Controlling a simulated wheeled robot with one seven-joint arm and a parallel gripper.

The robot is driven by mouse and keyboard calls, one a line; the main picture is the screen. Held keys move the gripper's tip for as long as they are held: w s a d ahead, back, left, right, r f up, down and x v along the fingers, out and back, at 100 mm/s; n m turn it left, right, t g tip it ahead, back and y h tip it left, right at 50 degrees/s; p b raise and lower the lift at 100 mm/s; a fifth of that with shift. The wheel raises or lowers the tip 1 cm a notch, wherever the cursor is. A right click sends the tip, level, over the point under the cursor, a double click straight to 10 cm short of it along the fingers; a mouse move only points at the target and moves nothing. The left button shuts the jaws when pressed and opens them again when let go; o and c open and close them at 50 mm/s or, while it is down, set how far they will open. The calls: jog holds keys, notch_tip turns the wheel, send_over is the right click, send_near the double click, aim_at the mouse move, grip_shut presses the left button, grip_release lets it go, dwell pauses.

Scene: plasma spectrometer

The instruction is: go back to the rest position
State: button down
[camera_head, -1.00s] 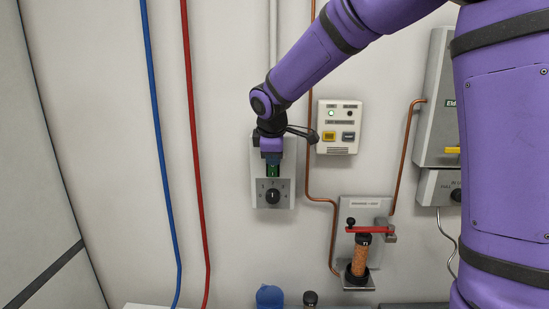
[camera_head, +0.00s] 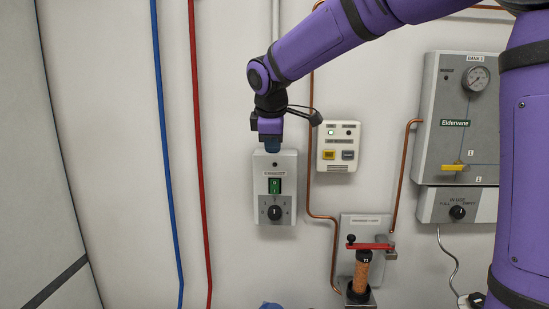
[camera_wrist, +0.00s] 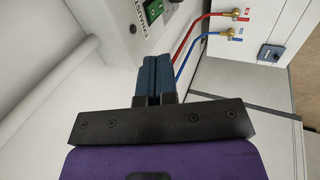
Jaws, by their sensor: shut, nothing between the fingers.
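My gripper (camera_head: 273,146) is at the end of my purple arm, just above the top edge of a grey wall switch box (camera_head: 259,187). The box has a green rocker switch (camera_head: 275,186) and a black rotary knob (camera_head: 274,212) below it. In the wrist view my gripper (camera_wrist: 154,62) shows its two dark blue fingers pressed together with nothing between them. The switch box (camera_wrist: 172,22) shows at the top of the wrist view, beyond the fingertips and apart from them. The green switch (camera_wrist: 153,11) is partly cut off there.
A small panel (camera_head: 338,165) with yellow and grey buttons is right of my gripper. A gauge cabinet (camera_head: 440,160) stands further right. A red-handled holder (camera_head: 370,246) is below. Blue (camera_head: 162,130) and red (camera_head: 197,130) pipes run left; bare wall lies between them and the box.

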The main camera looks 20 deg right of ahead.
jog(key=shift+s+r, duration=0.2)
jog(key=shift+r, duration=0.1)
jog(key=shift+s+d, duration=0.1)
jog(key=shift+d, duration=0.05)
jog(key=s+d+r+m, duration=0.1)
jog(key=s+d+m, duration=0.2)
jog(key=s, duration=0.5)
jog(key=s+d+m, duration=0.3)
jog(key=s, duration=0.6)
jog(key=s+d+f+m+y, duration=0.1)
jog(key=s+f+m, duration=0.2)
jog(key=s, duration=0.4)
jog(key=s+d+f+m, duration=0.1)
jog(key=s+f+m, duration=0.2)
jog(key=s, duration=0.5)
jog(key=shift+s+d+f+m+t+y, duration=0.15)
jog(key=shift+s+m+t+y, duration=0.2)
jog(key=shift+m, duration=0.35)
jog(key=shift+w, duration=0.1)
